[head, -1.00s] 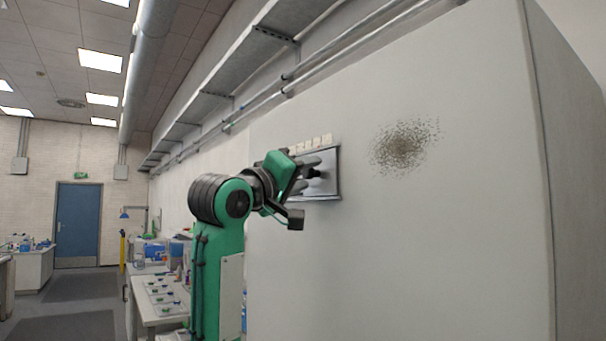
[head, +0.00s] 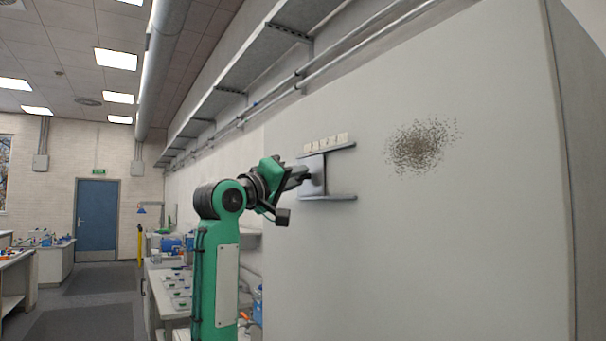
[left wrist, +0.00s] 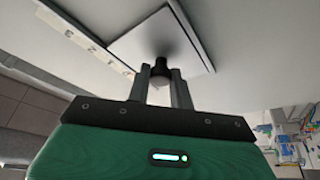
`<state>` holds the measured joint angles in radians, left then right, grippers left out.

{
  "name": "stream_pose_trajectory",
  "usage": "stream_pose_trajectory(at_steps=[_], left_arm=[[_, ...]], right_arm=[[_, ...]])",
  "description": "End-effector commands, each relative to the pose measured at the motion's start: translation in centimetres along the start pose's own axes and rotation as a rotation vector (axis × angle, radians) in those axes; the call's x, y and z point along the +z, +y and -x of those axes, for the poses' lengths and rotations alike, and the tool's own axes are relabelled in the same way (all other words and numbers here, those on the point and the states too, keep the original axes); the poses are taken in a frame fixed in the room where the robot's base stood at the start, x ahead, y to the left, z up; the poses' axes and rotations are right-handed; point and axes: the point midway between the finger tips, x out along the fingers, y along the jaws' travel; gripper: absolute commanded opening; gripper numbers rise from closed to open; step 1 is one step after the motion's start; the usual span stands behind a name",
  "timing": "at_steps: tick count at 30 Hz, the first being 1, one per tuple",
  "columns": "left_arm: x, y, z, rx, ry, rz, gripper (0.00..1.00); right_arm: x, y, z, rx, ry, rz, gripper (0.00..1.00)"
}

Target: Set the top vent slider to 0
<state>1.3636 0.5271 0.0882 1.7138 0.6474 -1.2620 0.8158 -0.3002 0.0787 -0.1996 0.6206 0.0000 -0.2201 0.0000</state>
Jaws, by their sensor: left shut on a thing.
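The top vent slider is a grey metal plate (head: 316,181) between two horizontal rails on a tall pale cabinet front. It sits toward the left end of the rails, with bare panel between them on its right. My left gripper (head: 304,176) reaches the plate from the left. In the left wrist view its fingers (left wrist: 162,88) are shut on the slider's dark round knob (left wrist: 161,68), with the plate (left wrist: 165,38) behind. My right gripper is not in view.
The cabinet front (head: 450,250) is flat and clear around the slider, with a speckled vent patch (head: 424,146) to the right. Pipes and a shelf run above. Benches with lab items (head: 170,290) stand lower left.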

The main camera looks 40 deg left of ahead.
Motion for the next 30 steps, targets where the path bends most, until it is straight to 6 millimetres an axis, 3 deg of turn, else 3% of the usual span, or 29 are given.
stream_pose_trajectory(at_steps=[7,8,10,11,22,26,30], left_arm=[[-0.4,0.1,0.1,0.001,0.01,0.0,0.0],[-0.5,0.1,0.1,0.001,0.011,0.0,0.28],[-0.4,0.1,0.1,0.001,0.01,0.0,0.41],[-0.4,0.1,0.1,0.001,0.009,0.0,0.44],[-0.2,0.0,0.8,0.002,0.008,-0.001,0.44],[-0.1,-0.2,2.8,0.002,0.01,-0.003,0.44],[0.0,-0.4,6.1,0.001,0.011,-0.003,0.44]], right_arm=[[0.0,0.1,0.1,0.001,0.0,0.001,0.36],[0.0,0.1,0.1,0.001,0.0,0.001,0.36],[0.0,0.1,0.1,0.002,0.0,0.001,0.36],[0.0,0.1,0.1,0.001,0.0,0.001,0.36],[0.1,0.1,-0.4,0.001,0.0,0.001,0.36],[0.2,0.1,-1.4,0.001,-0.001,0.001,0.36],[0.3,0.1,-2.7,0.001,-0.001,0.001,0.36]])
